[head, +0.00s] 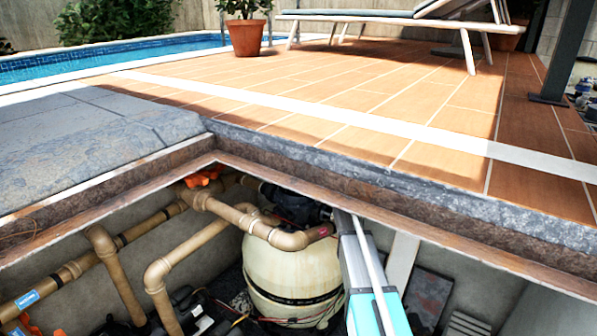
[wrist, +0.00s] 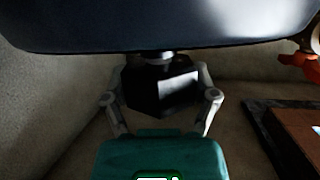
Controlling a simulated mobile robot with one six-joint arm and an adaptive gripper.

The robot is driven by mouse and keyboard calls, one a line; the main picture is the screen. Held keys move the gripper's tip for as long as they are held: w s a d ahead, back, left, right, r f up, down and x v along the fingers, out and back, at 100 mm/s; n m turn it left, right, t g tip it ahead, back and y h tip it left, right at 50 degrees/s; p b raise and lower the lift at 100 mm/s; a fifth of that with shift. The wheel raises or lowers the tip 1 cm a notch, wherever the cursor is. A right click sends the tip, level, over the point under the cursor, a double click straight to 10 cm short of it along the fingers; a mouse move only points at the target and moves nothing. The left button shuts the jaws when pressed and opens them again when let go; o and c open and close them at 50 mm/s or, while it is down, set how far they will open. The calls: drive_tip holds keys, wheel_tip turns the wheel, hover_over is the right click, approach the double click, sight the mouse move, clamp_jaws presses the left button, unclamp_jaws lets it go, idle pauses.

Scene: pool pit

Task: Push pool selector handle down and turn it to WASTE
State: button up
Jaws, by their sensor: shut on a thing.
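The black multiport valve (head: 292,203) sits on top of a cream filter tank (head: 292,270) in the pit. The pit edge partly hides the valve, and I cannot read its positions. In the wrist view my gripper (wrist: 161,82) has its two grey fingers on either side of a black block, which looks like the selector handle (wrist: 150,98), and is shut on it. A broad dark rounded part (wrist: 160,22) spans the top of that view, just beyond the handle. In the head view my gripper is hidden behind the pit edge.
The pit's rusty rim (head: 400,220) hangs over the tank and my arm. Beige pipes (head: 160,270) fill the left of the pit. An orange valve handle (head: 203,177) stands near the pit corner. It is unclear how much room surrounds the handle.

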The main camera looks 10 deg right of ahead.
drive_tip(key=shift+m+t+h, duration=0.4)
drive_tip(key=shift+m+h, duration=0.2)
